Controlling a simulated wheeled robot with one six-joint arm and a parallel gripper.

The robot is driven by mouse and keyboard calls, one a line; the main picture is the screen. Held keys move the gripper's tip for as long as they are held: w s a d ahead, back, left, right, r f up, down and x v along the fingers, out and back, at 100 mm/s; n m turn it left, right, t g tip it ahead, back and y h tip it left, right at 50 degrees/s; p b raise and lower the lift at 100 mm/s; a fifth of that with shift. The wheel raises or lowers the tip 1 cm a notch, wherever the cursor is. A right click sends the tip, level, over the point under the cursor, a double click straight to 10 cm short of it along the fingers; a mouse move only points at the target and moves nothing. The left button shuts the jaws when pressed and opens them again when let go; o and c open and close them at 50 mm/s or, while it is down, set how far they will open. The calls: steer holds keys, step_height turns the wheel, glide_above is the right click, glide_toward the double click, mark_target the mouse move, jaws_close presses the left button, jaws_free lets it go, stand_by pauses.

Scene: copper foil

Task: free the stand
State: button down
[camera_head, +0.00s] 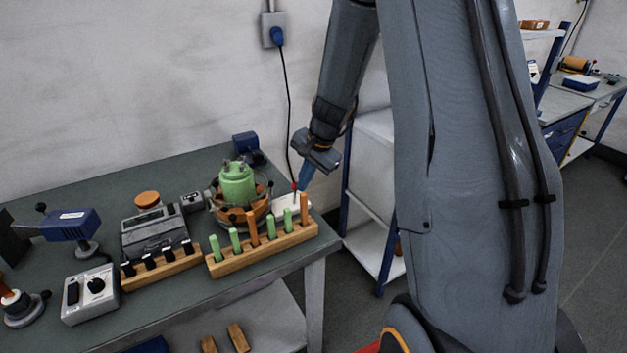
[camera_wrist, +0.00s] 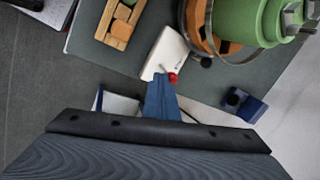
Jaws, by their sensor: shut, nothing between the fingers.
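I cannot tell for sure which thing the task calls the stand. A flat white base (camera_head: 286,203) lies at the table's right end, beside the green stepped piece (camera_head: 237,183) in its copper-coloured round holder (camera_head: 238,207). The base also shows in the wrist view (camera_wrist: 163,54). A small red part (camera_head: 294,187) sits at the base, and shows at my fingertips in the wrist view (camera_wrist: 172,77). My gripper (camera_head: 304,180) has its blue fingers shut, empty, pointing down near the red part. Contact between them is unclear.
A wooden rack (camera_head: 226,267) with green and orange pegs stands in front of the base. A black cable (camera_head: 289,110) hangs from the wall socket (camera_head: 274,36) to the table. A grey device (camera_head: 155,232) and a blue block (camera_head: 245,142) stand nearby. A shelf (camera_head: 372,200) stands right.

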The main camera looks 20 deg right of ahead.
steer(key=shift+a, duration=0.7)
steer(key=shift+s+r, duration=0.1)
steer(key=shift+r, duration=0.1)
steer(key=shift+r+p, duration=0.7)
steer(key=s+a+r+b, duration=0.1)
steer(key=s+a+r, duration=0.3)
steer(key=r, duration=0.5)
steer(key=s, duration=0.2)
steer(key=shift+s, duration=0.4)
